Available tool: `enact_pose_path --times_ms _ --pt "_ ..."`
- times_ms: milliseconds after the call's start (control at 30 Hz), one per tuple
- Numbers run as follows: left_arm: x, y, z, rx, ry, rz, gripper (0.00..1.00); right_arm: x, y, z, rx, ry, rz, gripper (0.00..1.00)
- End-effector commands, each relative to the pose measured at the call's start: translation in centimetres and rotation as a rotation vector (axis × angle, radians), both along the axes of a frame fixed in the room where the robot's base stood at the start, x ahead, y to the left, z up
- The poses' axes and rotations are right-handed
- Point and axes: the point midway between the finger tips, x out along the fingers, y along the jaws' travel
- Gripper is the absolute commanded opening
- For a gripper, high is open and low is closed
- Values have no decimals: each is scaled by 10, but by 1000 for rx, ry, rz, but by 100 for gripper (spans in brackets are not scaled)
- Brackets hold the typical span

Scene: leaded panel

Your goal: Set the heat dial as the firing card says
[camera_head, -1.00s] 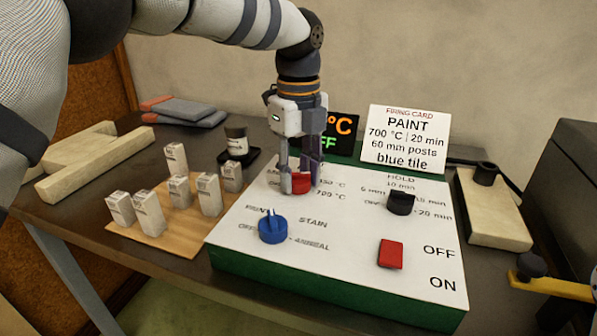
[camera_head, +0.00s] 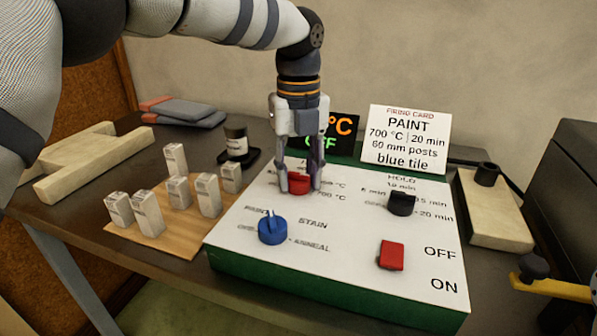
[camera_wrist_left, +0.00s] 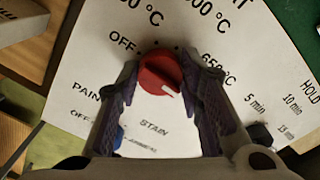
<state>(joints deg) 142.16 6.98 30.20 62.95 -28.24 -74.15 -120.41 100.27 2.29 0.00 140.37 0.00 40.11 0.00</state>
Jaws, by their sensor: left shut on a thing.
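The red heat dial (camera_head: 299,184) sits near the top left of the white control panel (camera_head: 340,262). My left gripper (camera_head: 299,188) points down and is shut on the dial, a finger on each side. In the left wrist view the dial (camera_wrist_left: 160,74) shows between both fingers, its white mark pointing to the lower right; a finger hides the print there, so I cannot tell which label it meets. The firing card (camera_head: 408,138) reads PAINT, 700 °C, 20 min, 60 mm posts, blue tile. My right gripper is not in view.
A blue knob (camera_head: 272,229), a black hold knob (camera_head: 400,203) and a red switch (camera_head: 391,254) are on the panel. A dark display (camera_head: 342,130) behind is partly hidden by my gripper. Several pale posts (camera_head: 208,195) stand on a wooden board at left.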

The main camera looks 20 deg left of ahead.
Motion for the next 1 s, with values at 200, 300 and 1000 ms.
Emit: enact_pose_path --times_ms 200,300,1000 --pt "0 0 -1 0 1 -2 6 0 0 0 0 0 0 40" --pt "0 0 -1 0 1 -1 54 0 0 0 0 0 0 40" --pt "1 0 95 0 -4 0 54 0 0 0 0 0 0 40"
